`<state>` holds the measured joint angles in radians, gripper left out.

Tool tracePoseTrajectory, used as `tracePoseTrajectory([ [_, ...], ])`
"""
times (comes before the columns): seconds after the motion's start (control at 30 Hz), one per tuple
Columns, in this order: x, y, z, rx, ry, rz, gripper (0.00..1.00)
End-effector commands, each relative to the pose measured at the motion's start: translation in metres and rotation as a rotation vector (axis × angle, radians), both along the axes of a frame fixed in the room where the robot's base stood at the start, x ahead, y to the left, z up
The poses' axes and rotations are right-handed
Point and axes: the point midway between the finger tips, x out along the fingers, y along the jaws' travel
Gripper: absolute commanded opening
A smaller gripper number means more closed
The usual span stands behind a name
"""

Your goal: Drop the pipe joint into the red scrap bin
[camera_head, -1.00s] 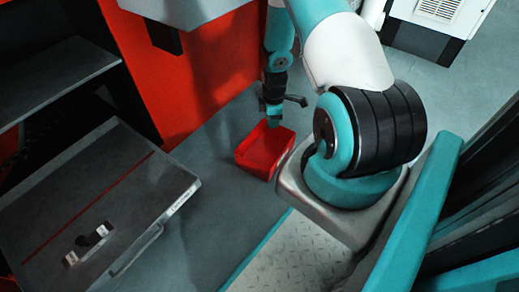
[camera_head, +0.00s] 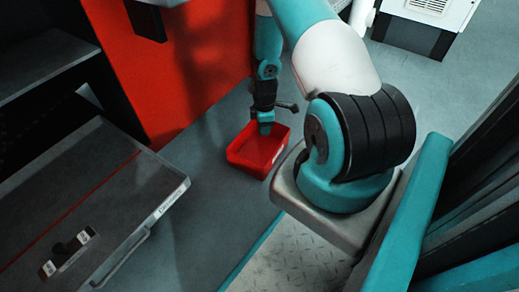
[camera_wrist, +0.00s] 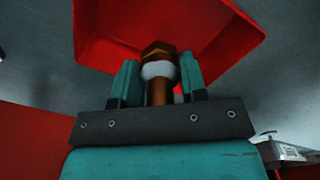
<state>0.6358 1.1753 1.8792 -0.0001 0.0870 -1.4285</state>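The red scrap bin (camera_head: 250,166) stands on the grey floor in the head view, its open top facing up. My gripper (camera_head: 265,131) points down over the bin, its tips at about the height of the rim. In the wrist view my gripper (camera_wrist: 159,80) has its two teal fingers closed on the brass-coloured pipe joint (camera_wrist: 157,50), which has a pale band around its middle. The red bin (camera_wrist: 100,25) lies beyond the joint there. The joint is hidden or too small to make out in the head view.
A grey table (camera_head: 110,190) with a red line and a small black-and-silver part (camera_head: 67,252) stands at the left. A red panel (camera_head: 190,75) rises behind the bin. A white cabinet (camera_head: 425,22) stands at the back right. Bare floor lies between table and bin.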

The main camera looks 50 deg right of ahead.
Motion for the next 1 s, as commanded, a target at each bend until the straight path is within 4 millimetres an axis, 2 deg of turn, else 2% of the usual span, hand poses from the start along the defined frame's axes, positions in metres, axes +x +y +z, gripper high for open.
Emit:
tracePoseTrajectory([
  [0.03, 0.0, 0.0, 0.0, 0.0, 0.0, 0.0, 0.52],
  [0.1, 0.0, 0.0, 0.0, 0.0, 0.0, 0.0, 0.68],
  [0.37, 0.0, 0.0, 0.001, 0.0, 0.0, 0.0, 0.68],
  [0.47, 0.0, 0.0, 0.008, 0.0, 0.0, 0.0, 0.68],
  [0.57, 0.0, 0.0, 0.025, -0.001, -0.001, 0.0, 0.68],
  [0.8, 0.0, 0.0, 0.08, -0.001, -0.001, 0.0, 0.68],
  [1.0, 0.0, 0.0, 0.111, 0.0, 0.0, 0.0, 0.68],
])
